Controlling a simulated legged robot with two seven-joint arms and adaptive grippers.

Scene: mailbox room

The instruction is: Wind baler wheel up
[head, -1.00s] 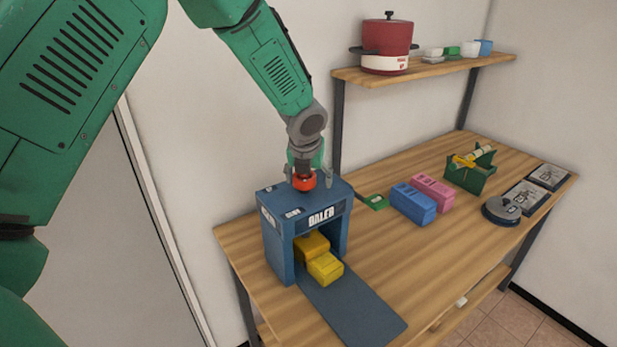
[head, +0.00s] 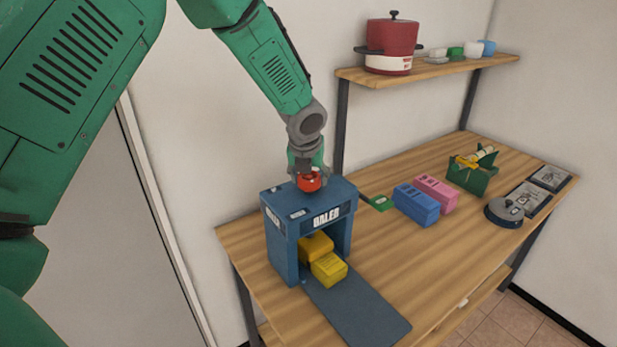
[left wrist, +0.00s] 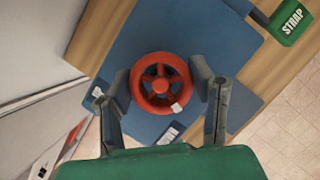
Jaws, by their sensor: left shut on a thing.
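The blue baler (head: 285,245) stands on the left part of the wooden table. Its red-orange wheel (head: 308,181) sits on its top, and shows from above in the left wrist view (left wrist: 160,84), with a small white mark on its lower right rim. My left gripper (head: 307,178) points down over the wheel. In the left wrist view its two fingers (left wrist: 163,88) are on either side of the wheel, shut on its rim. Two yellow blocks (head: 328,269) lie in the baler's front opening. My right gripper is out of view.
A green strap box (head: 379,203) lies right of the baler; it also shows in the left wrist view (left wrist: 290,22). Blue (head: 416,205) and pink (head: 436,193) blocks stand beyond it. A shelf (head: 430,69) with a red pot (head: 391,46) is above.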

